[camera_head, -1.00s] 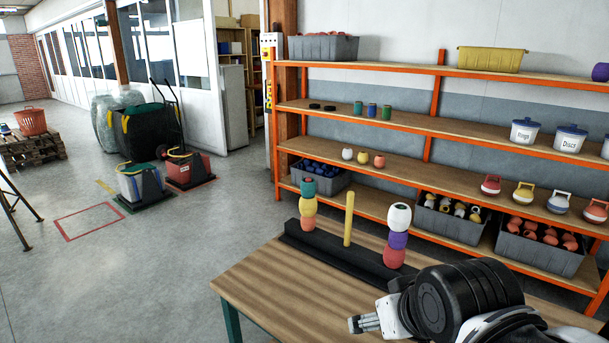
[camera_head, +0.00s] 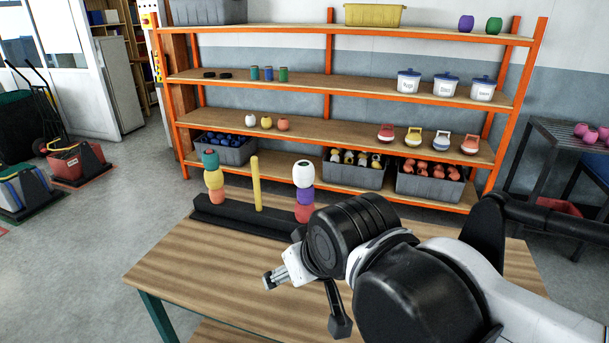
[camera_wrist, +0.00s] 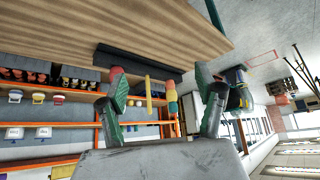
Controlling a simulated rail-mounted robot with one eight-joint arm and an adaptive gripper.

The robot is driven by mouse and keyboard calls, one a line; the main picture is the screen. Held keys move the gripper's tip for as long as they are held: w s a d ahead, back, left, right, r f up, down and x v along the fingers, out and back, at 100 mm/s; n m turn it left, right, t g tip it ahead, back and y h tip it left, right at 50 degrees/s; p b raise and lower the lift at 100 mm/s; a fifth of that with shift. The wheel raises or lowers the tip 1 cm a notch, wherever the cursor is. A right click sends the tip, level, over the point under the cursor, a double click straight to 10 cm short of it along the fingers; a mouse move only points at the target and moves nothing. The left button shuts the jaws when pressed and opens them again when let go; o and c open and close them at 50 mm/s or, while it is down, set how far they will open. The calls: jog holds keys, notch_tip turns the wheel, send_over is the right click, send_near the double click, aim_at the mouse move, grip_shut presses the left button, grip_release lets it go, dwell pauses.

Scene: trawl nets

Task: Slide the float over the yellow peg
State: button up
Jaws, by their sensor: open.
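A yellow peg (camera_head: 256,184) stands upright and bare in the middle of a black base (camera_head: 230,217) on the wooden table. To its left is a stack of floats (camera_head: 214,180), teal over yellow over coral. To its right is a stack of white, purple and red floats (camera_head: 304,190). Loose white (camera_head: 250,121), yellow (camera_head: 266,122) and orange (camera_head: 283,124) floats sit on a shelf behind. I cannot tell which float is meant. My gripper (camera_head: 268,281) is open and empty, in front of the base. The wrist view shows the peg (camera_wrist: 149,94) between its spread fingers (camera_wrist: 161,92).
The table (camera_head: 200,265) is clear in front of the base. An orange-framed shelf (camera_head: 330,85) behind holds grey bins, lidded white tubs (camera_head: 409,81) and handled weights-like items (camera_head: 414,136). Purple (camera_head: 466,23) and green (camera_head: 494,25) floats sit on its top board. Pink floats lie on a side table (camera_head: 566,138).

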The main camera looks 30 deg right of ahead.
jog(key=shift+o, duration=0.8)
jog(key=shift+w, duration=0.1)
jog(key=w+d+n+y+b, duration=0.1)
jog(key=w+d+y+b, duration=0.15)
jog(key=w, duration=0.85)
jog(key=n+t+y+b, duration=0.4)
jog(key=t+y+b, duration=0.1)
jog(key=t+b, duration=0.35)
send_near(303, 169)
jog(key=shift+t, duration=0.25)
jog(key=x, duration=0.4)
jog(key=d+f+x, duration=0.1)
jog(key=x, duration=0.3)
jog(key=w+d+f+x, duration=0.1)
jog(key=x, duration=0.2)
jog(key=shift+w+a, duration=0.15)
jog(key=shift+w, duration=0.15)
jog(key=shift+r, duration=0.1)
jog(key=c, duration=1.4)
